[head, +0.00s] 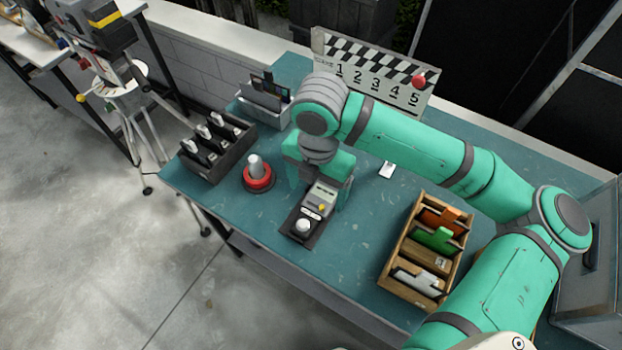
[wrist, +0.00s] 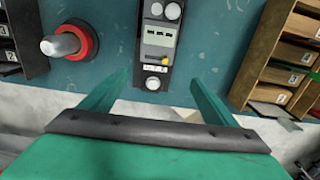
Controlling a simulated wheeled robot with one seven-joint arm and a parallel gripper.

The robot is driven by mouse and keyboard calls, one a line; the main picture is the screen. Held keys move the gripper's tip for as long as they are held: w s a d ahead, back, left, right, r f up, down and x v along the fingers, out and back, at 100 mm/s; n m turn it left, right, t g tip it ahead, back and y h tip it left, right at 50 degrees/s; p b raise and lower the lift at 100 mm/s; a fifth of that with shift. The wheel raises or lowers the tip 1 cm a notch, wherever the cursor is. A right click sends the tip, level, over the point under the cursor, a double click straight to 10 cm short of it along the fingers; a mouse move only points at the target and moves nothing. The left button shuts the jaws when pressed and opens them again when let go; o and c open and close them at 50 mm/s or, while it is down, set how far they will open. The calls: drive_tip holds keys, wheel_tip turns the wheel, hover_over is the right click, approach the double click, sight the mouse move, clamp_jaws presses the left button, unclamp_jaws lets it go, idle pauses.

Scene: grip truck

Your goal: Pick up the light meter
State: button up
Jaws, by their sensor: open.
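The light meter (head: 317,203) is a grey handheld device with a small display, a yellow button and a white dome. It lies on a dark base (head: 299,229) on the teal table. In the wrist view the light meter (wrist: 159,40) is at the top middle, beyond the fingertips. My gripper (wrist: 157,85) is open and empty, its two green fingers apart on either side of the meter's line. In the head view my gripper hangs just above and behind the meter, and my wrist hides part of it.
A red-ringed grey knob (head: 258,175) stands left of the meter. A black divided holder (head: 222,160) is farther left. A wooden compartment box (head: 401,263) with coloured cards is at the right. A numbered clapper-striped board (head: 376,75) stands behind. Bare table (head: 352,262) lies between meter and box.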

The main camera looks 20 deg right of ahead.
sight(315, 208)
drive_tip(key=f, duration=0.7)
drive_tip(key=w+f, duration=0.1)
drive_tip(key=f, duration=0.2)
drive_tip(key=shift+w+a+f, duration=0.1)
drive_tip(key=shift+f, duration=0.3)
drive_tip(key=c, duration=1.4)
